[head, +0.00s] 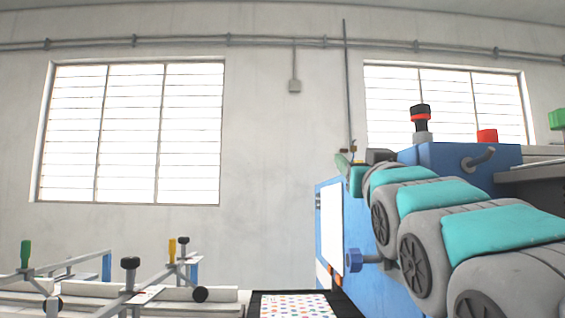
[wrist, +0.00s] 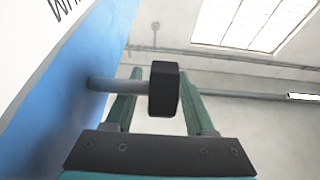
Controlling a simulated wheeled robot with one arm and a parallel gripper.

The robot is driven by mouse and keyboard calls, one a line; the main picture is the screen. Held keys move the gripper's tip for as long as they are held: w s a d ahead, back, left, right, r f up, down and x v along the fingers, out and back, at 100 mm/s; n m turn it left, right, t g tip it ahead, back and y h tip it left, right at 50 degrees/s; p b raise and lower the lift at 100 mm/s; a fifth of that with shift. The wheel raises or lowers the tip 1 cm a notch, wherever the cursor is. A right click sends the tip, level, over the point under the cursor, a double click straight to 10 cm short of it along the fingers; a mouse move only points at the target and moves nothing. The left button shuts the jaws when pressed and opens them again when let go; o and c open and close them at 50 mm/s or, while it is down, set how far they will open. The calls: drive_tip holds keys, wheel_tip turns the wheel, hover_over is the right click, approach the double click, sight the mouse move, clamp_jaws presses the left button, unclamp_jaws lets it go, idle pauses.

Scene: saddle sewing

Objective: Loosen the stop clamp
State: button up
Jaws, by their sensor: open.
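A black knob (wrist: 164,88) on a grey shaft (wrist: 118,87) sticks out from a blue machine wall in the wrist view. I cannot tell whether this is the stop clamp's knob. My gripper (wrist: 160,73) is open, with one green finger on each side of the knob; the shaft crosses in front of the left finger. I cannot tell if the fingers touch it. In the head view my gripper (head: 347,160) is small and partly hidden at the far end of my arm, beside the blue machine (head: 435,156).
At lower left a rail frame (head: 90,300) has green, yellow and black handles. A dotted sheet (head: 294,306) lies at bottom centre.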

clamp_jaws()
idle(0.3)
drive_tip(key=shift+r+g, duration=0.1)
drive_tip(key=shift+g, duration=0.2)
drive_tip(key=shift+w+f+g+p, duration=0.25)
drive_tip(key=shift+f+g, duration=0.25)
drive_tip(key=shift+g, duration=0.95)
drive_tip(key=shift+w+f+g+p, duration=0.2)
drive_tip(key=shift+f+g, duration=0.35)
drive_tip(key=shift+g, duration=0.85)
drive_tip(key=shift+w+f+g+p, duration=0.15)
drive_tip(key=shift+w+f+g, duration=0.25)
drive_tip(key=shift+g, duration=1.05)
drive_tip(key=shift+s+f, duration=0.1)
drive_tip(key=shift+f, duration=0.05)
drive_tip(key=shift+f+g, duration=0.1)
drive_tip(key=shift+g, duration=0.3)
drive_tip(key=shift+f, duration=0.1)
